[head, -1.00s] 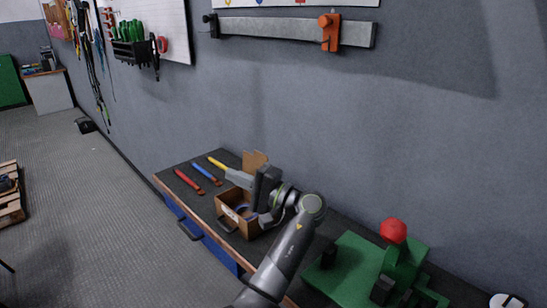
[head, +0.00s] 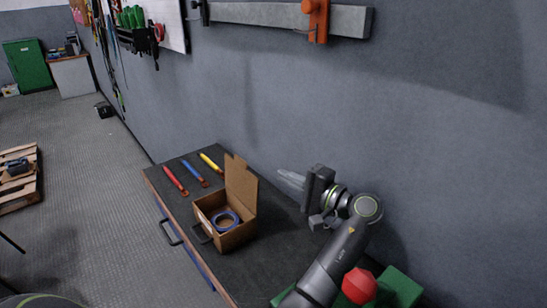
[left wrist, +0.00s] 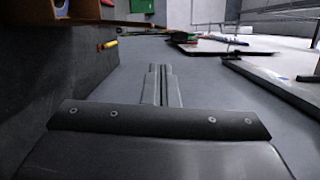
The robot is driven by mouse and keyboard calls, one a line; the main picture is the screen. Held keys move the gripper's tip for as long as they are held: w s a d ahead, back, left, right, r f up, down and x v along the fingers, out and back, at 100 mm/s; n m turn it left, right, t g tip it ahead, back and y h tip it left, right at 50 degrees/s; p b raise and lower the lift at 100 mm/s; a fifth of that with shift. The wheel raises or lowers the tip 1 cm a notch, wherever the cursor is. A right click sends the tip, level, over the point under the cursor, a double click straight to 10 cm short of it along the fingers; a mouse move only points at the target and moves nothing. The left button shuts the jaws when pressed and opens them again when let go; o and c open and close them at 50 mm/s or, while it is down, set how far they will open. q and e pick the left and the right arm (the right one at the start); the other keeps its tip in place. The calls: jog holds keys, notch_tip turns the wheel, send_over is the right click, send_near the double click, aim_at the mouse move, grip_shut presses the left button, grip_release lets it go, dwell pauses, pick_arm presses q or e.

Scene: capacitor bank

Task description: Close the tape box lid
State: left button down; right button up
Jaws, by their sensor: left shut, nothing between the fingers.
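The tape box (head: 228,226) is an open brown cardboard box on the dark bench top, with a blue tape roll (head: 226,221) inside. Its lid (head: 241,186) stands upright on the side towards the wall. My left gripper (head: 280,178) is to the right of the lid, apart from it, in the air near the wall, with its fingers pointing left towards the lid. The fingers are together and empty; they also show in the left wrist view (left wrist: 161,86). My right gripper is not in view.
A red tool (head: 175,181), a blue tool (head: 195,173) and a yellow tool (head: 211,162) lie on the bench (head: 262,262) left of the box. A green device with a red knob (head: 359,286) stands at the front right. The grey wall runs behind.

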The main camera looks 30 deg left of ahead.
pick_arm(q)
jog(key=a, duration=0.1)
jog(key=p, duration=0.4)
send_over(240, 180)
jog(key=w+d, duration=0.2)
jog(key=d, duration=0.1)
jog(key=shift+s+d+r, duration=0.1)
jog(key=shift+d+r, duration=0.1)
jog(key=shift+r, duration=0.05)
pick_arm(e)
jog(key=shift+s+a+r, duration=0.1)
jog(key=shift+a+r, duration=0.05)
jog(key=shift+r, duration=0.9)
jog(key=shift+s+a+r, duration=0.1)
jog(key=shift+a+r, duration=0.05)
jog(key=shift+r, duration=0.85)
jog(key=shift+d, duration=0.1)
